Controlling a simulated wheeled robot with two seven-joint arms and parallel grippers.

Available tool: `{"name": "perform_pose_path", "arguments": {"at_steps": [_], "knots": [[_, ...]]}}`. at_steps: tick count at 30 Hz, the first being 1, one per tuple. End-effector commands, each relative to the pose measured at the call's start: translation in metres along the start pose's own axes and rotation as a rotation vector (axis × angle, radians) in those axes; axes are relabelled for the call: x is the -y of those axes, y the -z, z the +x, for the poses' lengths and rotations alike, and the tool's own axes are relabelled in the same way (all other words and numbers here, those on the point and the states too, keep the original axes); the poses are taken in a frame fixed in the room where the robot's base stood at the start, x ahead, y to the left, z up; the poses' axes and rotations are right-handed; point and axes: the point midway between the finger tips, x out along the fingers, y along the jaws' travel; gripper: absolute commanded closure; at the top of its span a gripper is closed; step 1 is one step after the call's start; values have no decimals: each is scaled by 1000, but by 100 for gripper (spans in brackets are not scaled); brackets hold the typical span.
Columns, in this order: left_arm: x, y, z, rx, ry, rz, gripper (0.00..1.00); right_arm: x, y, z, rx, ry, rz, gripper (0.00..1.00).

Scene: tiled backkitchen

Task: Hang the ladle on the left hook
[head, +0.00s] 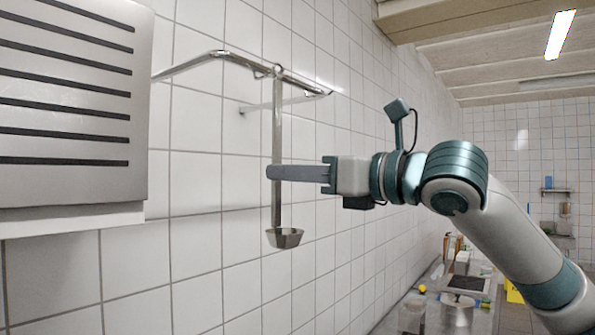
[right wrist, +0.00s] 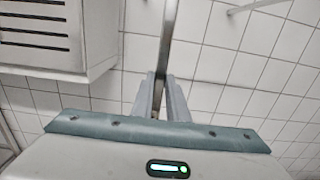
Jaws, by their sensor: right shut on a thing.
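The ladle (head: 277,130) is upright, with a long thin metal handle and a small bowl at its lower end. In the head view its top end is at the metal wall rail (head: 205,59), close to the bend and a small loop there. I cannot tell whether it rests on a hook or is only in front of it. My right gripper (head: 273,172) is shut on the handle, above the bowl. In the right wrist view the handle (right wrist: 169,35) runs up from between the fingers (right wrist: 160,92). My left gripper is not in view.
A grey slotted metal hood or cabinet (head: 70,185) is on the left, near the rail. White tiled wall (head: 210,185) is behind the ladle. A counter (head: 390,318) with several items is low at the right. The space below the bowl looks clear.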

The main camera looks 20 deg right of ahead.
Motion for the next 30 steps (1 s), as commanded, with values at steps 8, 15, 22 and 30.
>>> {"name": "perform_pose_path", "arguments": {"at_steps": [8, 15, 22, 30], "knots": [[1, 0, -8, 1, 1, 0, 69, 0, 4, 6, 0, 1, -1, 100], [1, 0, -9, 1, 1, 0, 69, 0, 6, 7, 1, 0, -1, 100], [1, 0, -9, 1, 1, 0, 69, 0, 6, 7, 1, 0, 0, 100], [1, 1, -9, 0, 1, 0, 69, 0, 6, 7, 1, 0, 0, 100]]}}
